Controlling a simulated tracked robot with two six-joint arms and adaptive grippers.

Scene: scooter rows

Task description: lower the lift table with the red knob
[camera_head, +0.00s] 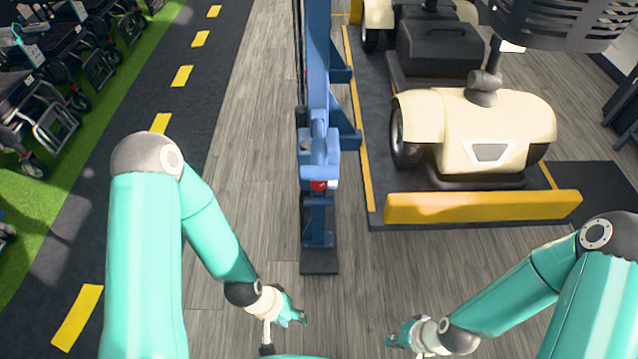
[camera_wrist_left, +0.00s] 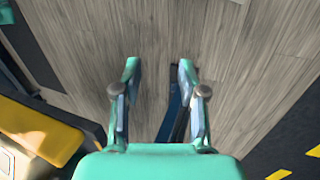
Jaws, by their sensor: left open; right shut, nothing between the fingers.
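The lift table is a dark platform with a yellow front lip (camera_head: 480,207), and a cream scooter (camera_head: 480,135) stands on it. Beside it on the left rises a blue column (camera_head: 318,60). The red knob (camera_head: 318,185) shows low on the front of the column, just under a blue housing. My left gripper (camera_head: 300,318) is open and empty, below and in front of the column's foot. The left wrist view shows its two fingers (camera_wrist_left: 160,75) apart over the floor. My right gripper (camera_head: 392,341) is shut and empty, further right near the bottom edge.
The column's dark base plate (camera_head: 320,262) lies on the grey wood floor (camera_head: 240,150). The floor between the base plate and my grippers is clear. Folded wheelchairs (camera_head: 50,120) stand on green turf at the left, beyond a dark lane with yellow dashes (camera_head: 78,315).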

